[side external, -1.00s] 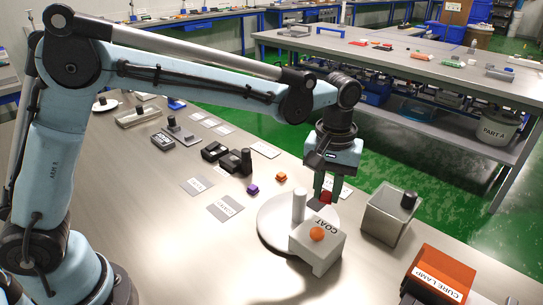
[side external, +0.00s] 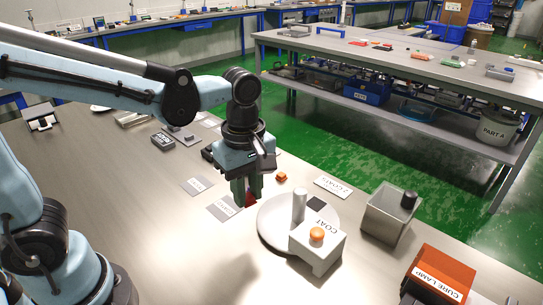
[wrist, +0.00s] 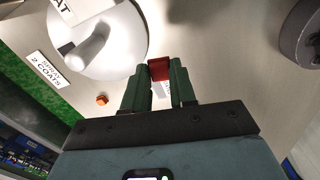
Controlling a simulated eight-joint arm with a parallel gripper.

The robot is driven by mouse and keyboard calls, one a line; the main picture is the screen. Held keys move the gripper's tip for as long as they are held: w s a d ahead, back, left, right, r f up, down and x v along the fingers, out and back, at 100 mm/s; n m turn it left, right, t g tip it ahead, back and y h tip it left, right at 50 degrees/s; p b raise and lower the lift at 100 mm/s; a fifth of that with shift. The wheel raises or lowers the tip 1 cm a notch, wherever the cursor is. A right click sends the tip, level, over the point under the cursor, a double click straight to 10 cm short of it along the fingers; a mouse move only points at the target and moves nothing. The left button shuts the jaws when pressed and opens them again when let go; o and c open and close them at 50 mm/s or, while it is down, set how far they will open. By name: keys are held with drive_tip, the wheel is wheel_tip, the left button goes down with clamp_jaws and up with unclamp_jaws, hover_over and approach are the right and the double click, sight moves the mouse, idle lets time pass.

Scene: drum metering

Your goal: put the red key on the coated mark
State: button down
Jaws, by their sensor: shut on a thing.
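My gripper (side external: 246,203) is shut on the red key (side external: 251,199), over the steel table beside the left edge of the round white turntable. The red key (wrist: 159,68) also shows between the fingertips in the wrist view. Two grey marks with white labels lie on the table left of my gripper: a farther one (side external: 197,186) and a nearer one (side external: 222,209). The nearer mark is partly hidden by my gripper, and its lettering is too small to read surely. I cannot tell the gap between the key and the table.
The turntable (side external: 268,237) carries a white post (side external: 299,206) and a dark square pad (side external: 316,203). The COAT box (side external: 318,252) stands at its front. An orange key (side external: 282,177), an open metal bin (side external: 388,222) and the CURE LAMP (side external: 437,275) stand nearby.

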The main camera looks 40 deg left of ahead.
drive_tip(key=s+a+n, duration=0.1)
drive_tip(key=s+n, duration=0.1)
hover_over(225, 208)
wheel_tip(225, 208, down, 8)
drive_tip(key=shift+r, duration=0.15)
drive_tip(key=shift+f, duration=2)
drive_tip(key=shift+f, duration=0.15)
drive_tip(key=c, duration=0.9)
unclamp_jaws()
